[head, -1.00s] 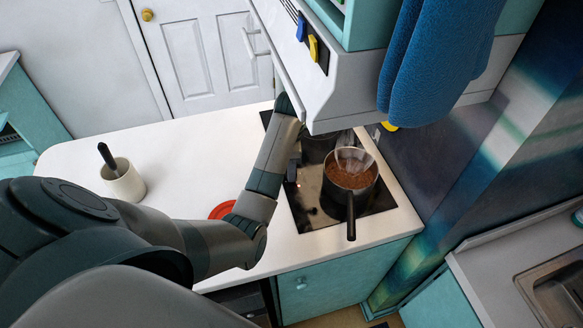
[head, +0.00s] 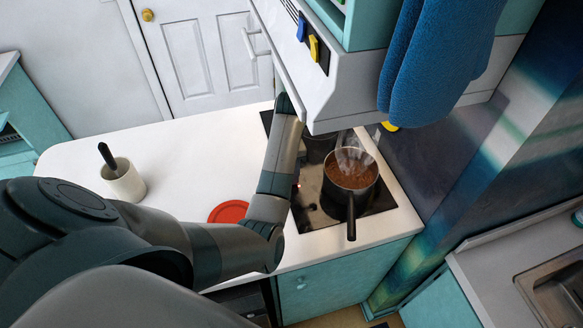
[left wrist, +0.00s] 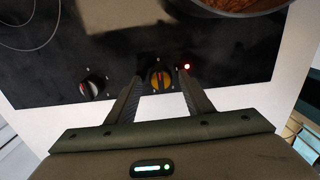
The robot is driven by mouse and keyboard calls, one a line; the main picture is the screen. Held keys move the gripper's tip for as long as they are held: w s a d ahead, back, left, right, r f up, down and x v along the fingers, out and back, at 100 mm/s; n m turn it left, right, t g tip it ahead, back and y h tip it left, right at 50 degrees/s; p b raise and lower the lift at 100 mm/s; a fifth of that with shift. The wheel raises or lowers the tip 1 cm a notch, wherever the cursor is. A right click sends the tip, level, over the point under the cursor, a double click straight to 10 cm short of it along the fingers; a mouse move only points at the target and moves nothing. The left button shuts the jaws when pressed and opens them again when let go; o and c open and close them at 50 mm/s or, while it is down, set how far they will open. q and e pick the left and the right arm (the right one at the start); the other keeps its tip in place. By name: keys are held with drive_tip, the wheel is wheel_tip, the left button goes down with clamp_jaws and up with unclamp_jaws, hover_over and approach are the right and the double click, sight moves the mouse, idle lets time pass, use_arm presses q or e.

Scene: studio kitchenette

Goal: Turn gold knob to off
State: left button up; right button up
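The gold knob (left wrist: 161,79) is on the front part of the black cooktop in the left wrist view. A red light (left wrist: 187,66) glows just to its right. My left gripper (left wrist: 160,88) is open, with one finger on each side of the knob and a small gap showing on both sides. Whether the fingertips reach down beside the knob I cannot tell. In the head view my left arm hides the gripper and the knobs. My right gripper is in neither view.
A second knob with a red mark (left wrist: 91,88) is to the left. A steaming pot (head: 351,172) stands on the cooktop (head: 311,206), its handle pointing to the front. A red disc (head: 228,211) and a utensil cup (head: 124,181) are on the white counter. A hood overhangs the cooktop.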

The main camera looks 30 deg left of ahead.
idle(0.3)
use_arm(q)
drive_tip(key=shift+w+d+r, duration=0.1)
drive_tip(key=shift+w+r, duration=0.05)
drive_tip(key=shift+r, duration=1.9)
drive_tip(key=shift+s+r, duration=0.2)
drive_tip(key=shift+r, duration=1.45)
